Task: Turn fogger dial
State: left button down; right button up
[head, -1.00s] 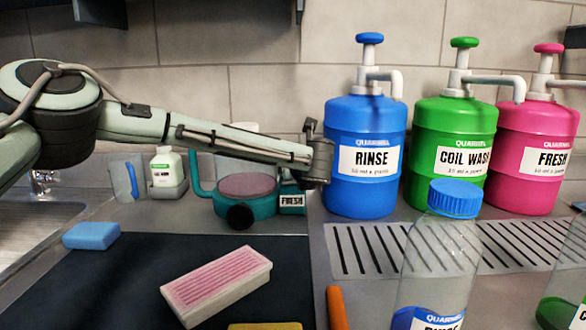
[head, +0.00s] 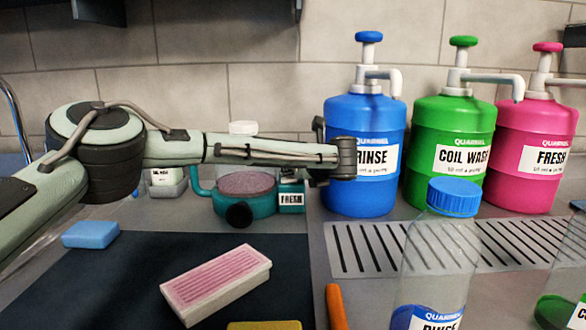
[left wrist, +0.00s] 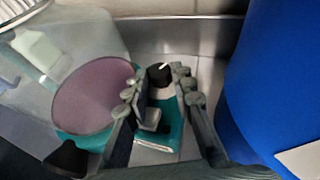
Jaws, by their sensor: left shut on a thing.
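The fogger (head: 262,203) is a teal unit with a mauve round top, a black nozzle in front and a FRESH label on its right part. It stands on the counter behind the dark mat. Its mauve top also shows in the left wrist view (left wrist: 92,95). The black dial (left wrist: 160,74) with a white pointer mark sits on its small teal part; the mark points up and right. My left gripper (left wrist: 159,85) has its fingers on either side of the dial and is shut on it. In the head view my arm hides the fingers and dial. My right gripper is out of view.
The blue RINSE jug (head: 364,120) stands close to the right of my left wrist. Green (head: 452,120) and pink (head: 536,125) jugs follow. A clear bottle (head: 437,255) stands in front. A pink-topped brush block (head: 216,284) lies on the mat, with a blue sponge (head: 91,234) left.

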pick_arm(q)
jog(key=shift+w+d+r+n+g+y, duration=0.15)
jog(key=shift+n+g+y, duration=0.1)
jog(key=shift+n+y, duration=0.3)
jog(key=shift+w+d+n+g+y, duration=0.15)
jog(key=shift+n+g+y, duration=0.1)
jog(key=shift+n+y, duration=0.25)
jog(key=shift+s+y, duration=0.1)
jog(key=shift+y, duration=0.25)
jog(key=shift+n, duration=0.25)
jog(key=c, duration=1.6)
grip_release()
jog(key=v, duration=1.2)
jog(key=shift+r, duration=0.1)
jog(key=shift+a, duration=0.1)
